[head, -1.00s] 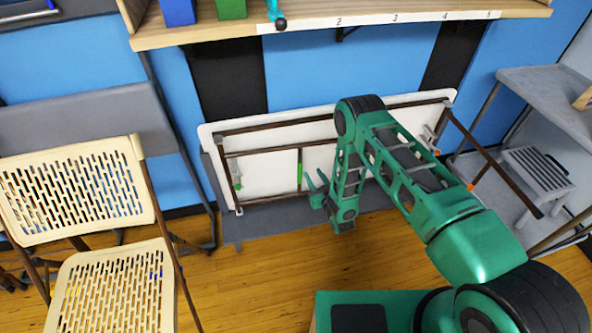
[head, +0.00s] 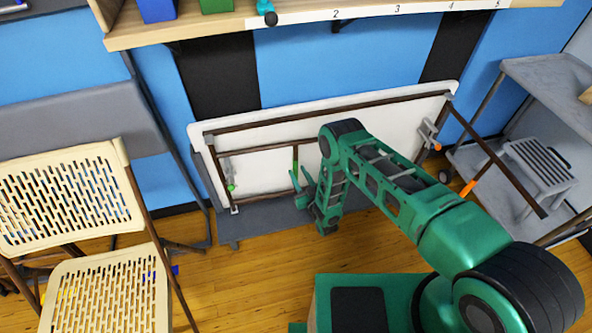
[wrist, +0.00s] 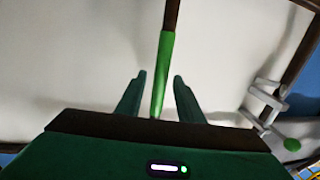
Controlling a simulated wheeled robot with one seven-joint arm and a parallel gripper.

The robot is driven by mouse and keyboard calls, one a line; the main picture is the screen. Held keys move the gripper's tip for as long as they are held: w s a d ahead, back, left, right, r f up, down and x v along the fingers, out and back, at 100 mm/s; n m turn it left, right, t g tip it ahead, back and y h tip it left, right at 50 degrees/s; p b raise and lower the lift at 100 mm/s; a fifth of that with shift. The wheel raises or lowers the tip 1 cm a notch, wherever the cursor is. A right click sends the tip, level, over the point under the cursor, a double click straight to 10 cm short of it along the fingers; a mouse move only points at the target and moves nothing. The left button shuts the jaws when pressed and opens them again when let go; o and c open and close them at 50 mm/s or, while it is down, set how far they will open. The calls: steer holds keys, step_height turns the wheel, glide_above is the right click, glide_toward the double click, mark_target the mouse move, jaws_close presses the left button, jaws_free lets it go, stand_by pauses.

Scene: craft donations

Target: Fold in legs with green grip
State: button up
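A white folding table (head: 262,172) stands on its long edge against the blue wall, underside facing me. Its left leg set is a dark brown frame (head: 255,149) that looks roughly along the underside; its exact angle is unclear. The frame's crossbar carries the green grip (head: 295,168), which also shows in the wrist view (wrist: 163,70). My gripper (head: 301,177) is open at the grip. In the wrist view the grip's lower end lies between the two fingers (wrist: 159,76), with visible gaps on both sides. Whether it is deep between them is unclear.
The right leg set, with an orange grip (head: 468,188), sticks out toward the room. A beige folding chair (head: 110,290) stands at left and a grey cart (head: 540,75) at right. A wooden shelf (head: 215,32) hangs above. The floor before the table is mostly open.

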steer(key=shift+x, duration=1.45)
steer(key=shift+a, duration=0.1)
